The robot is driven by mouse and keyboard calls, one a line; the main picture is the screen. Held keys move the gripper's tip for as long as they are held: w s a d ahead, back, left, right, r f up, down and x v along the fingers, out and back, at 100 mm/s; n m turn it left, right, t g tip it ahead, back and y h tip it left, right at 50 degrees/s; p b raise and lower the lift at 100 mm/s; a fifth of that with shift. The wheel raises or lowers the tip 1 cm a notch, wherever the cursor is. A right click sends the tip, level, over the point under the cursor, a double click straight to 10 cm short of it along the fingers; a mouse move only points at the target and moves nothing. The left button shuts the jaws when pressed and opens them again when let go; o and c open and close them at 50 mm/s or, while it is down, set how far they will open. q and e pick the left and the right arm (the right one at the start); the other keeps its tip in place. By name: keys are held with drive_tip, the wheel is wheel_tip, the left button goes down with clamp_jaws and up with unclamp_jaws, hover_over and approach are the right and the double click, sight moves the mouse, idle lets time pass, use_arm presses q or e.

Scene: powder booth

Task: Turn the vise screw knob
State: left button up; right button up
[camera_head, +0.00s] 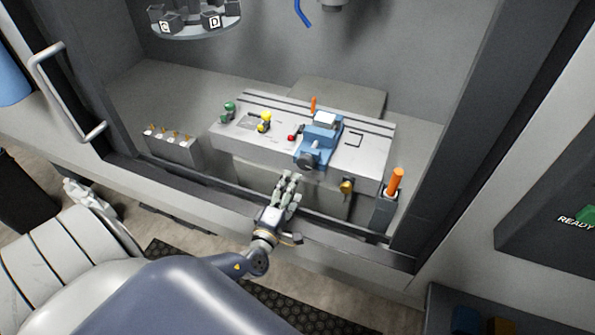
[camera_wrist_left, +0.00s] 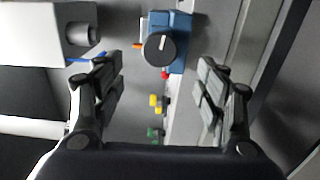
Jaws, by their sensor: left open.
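The blue vise (camera_head: 322,133) sits on the grey machine table, with its dark round screw knob (camera_head: 305,161) on the near end. In the left wrist view the knob (camera_wrist_left: 159,49) faces the camera, with a pale line on its face, in front of the blue vise body (camera_wrist_left: 183,30). My left gripper (camera_head: 288,178) is open and empty, just short of the knob and slightly to its left. In the left wrist view its fingers (camera_wrist_left: 160,80) stand wide apart on either side of the knob, apart from it.
Green (camera_head: 229,108) and yellow (camera_head: 264,118) knobs and a small red one (camera_head: 292,138) stand left of the vise. A brass-coloured knob (camera_head: 347,186) and an orange handle (camera_head: 395,180) are to the right. The booth's front sill (camera_head: 330,231) runs below the gripper.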

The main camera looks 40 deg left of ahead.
sight(304, 165)
use_arm(q)
drive_tip(key=shift+v, duration=0.95)
drive_tip(key=w+a+n+b, duration=0.1)
drive_tip(key=w+n+b, duration=0.3)
drive_tip(key=n+b, duration=0.1)
drive_tip(key=w+n+b, duration=0.4)
drive_tip(key=n+b, duration=0.2)
drive_tip(key=n, duration=0.1)
drive_tip(key=w+a+n+b, duration=0.1)
drive_tip(key=w+n+b, duration=0.3)
drive_tip(key=n+b, duration=0.1)
drive_tip(key=shift+a+r+n, duration=0.1)
drive_tip(key=shift+a+n, duration=0.25)
drive_tip(key=shift+n, duration=0.15)
drive_tip(key=shift+s, duration=0.1)
drive_tip(key=c, duration=1.1)
